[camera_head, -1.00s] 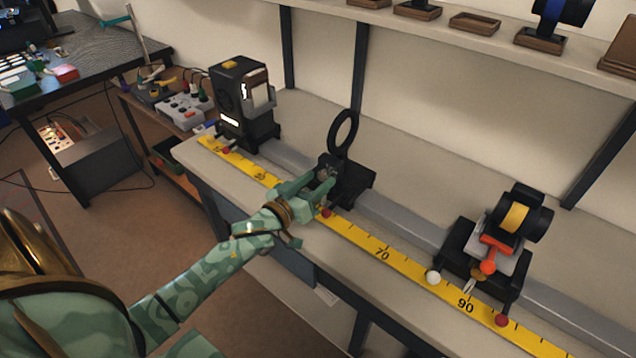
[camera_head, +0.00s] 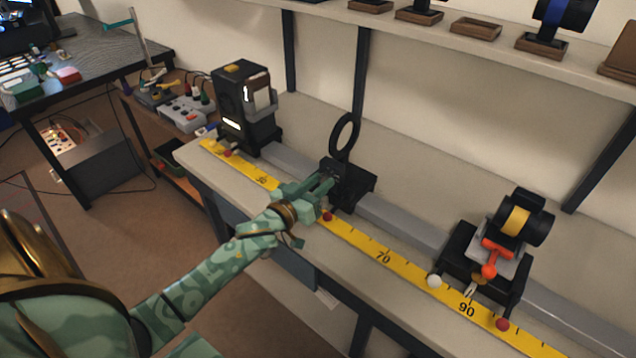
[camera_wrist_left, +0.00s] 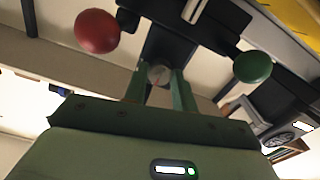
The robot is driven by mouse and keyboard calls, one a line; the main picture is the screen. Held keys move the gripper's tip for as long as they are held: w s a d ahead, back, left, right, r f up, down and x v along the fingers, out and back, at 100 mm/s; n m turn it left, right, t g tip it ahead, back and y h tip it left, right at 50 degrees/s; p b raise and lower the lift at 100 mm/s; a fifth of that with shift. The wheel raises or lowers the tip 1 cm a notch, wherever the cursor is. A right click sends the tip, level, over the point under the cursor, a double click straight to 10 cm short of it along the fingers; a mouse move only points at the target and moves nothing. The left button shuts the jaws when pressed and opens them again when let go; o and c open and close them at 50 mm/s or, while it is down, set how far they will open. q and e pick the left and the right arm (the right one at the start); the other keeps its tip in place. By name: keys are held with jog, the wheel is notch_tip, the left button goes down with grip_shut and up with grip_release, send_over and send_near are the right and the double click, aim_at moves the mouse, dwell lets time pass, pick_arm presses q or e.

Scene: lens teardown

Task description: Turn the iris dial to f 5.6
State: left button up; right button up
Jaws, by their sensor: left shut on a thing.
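The iris is a black ring (camera_head: 344,131) standing upright on a black carriage (camera_head: 357,186) on the bench rail. My left gripper (camera_head: 327,183) reaches the carriage's front face. In the left wrist view the iris dial is a small round grey knob (camera_wrist_left: 158,74) with a thin red mark. It sits between the tips of my two green fingers, which are shut on it. A red ball knob (camera_wrist_left: 97,31) and a green ball knob (camera_wrist_left: 252,66) flank the fingers. The f-scale is not readable, and the dial is hidden in the head view. My right gripper is not in view.
A yellow ruler (camera_head: 384,257) runs along the bench front. A black lamp housing (camera_head: 240,105) stands at the left of the rail. Another carriage with a yellow-banded barrel (camera_head: 514,218) and an orange clamp (camera_head: 489,269) stands at the right. The rail between carriages is clear.

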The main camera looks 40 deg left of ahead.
pick_arm(q)
jog(key=shift+r+m+p, duration=0.15)
jog(key=shift+m+p, duration=0.45)
jog(key=shift+m, duration=0.5)
jog(key=m+p, duration=0.1)
jog(key=m, duration=0.1)
jog(key=shift+m, duration=0.3)
jog(key=m, duration=0.3)
jog(key=shift+m+p, duration=0.35)
jog(key=shift+m, duration=1.05)
jog(key=shift+f+m, duration=0.2)
jog(key=shift+m, duration=0.1)
jog(key=o, duration=1)
